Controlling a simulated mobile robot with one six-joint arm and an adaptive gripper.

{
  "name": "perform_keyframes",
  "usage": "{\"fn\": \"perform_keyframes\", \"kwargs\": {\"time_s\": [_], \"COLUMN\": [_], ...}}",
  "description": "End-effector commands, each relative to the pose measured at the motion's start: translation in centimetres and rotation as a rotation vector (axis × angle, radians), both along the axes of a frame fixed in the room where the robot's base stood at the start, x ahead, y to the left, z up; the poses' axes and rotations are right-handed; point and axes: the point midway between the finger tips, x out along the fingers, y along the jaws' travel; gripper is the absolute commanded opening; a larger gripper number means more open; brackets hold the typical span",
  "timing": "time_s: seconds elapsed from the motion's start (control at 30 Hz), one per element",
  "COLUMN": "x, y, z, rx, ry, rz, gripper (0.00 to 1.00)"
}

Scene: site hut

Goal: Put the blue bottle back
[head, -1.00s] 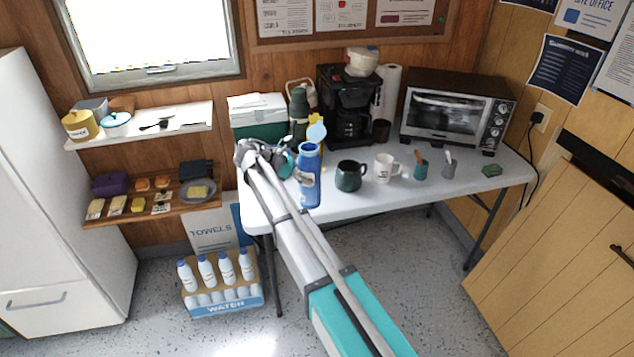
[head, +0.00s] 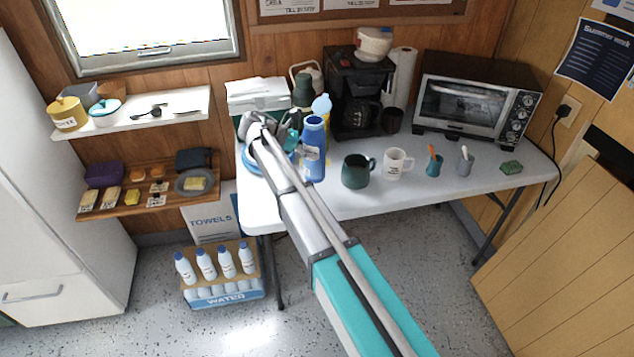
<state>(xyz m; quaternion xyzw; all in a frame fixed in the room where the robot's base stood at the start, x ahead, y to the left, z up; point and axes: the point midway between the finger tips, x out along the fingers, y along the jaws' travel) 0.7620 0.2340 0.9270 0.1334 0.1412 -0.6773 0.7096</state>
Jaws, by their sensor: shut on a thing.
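The blue bottle (head: 314,158) is upright at the front left part of the white table, with a pale label on its side. My gripper (head: 301,150) is at its left side and shut on it; the arm and bottle partly hide the fingers. I cannot tell whether the bottle's base touches the table top (head: 385,208) or hangs just above it.
A dark green mug (head: 355,172) stands close right of the bottle, then a white mug (head: 396,164). Behind are a green cooler (head: 258,96), a coffee maker (head: 355,95) and a toaster oven (head: 470,105). Left are a shelf (head: 180,104) and a water carton (head: 222,291).

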Motion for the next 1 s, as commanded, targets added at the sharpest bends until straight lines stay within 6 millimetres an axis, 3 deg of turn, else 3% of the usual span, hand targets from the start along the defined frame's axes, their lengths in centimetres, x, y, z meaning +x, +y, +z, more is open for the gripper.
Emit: {"fn": "perform_keyframes", "kwargs": {"time_s": [0.57,1.0], "x": [0.1,-2.6], "y": [-0.7,-1.6], "z": [0.1,1.5], "rx": [-0.001,0.01], "ry": [-0.001,0.0], "rz": [-0.006,0.133], "gripper": [0.28,0.28]}}
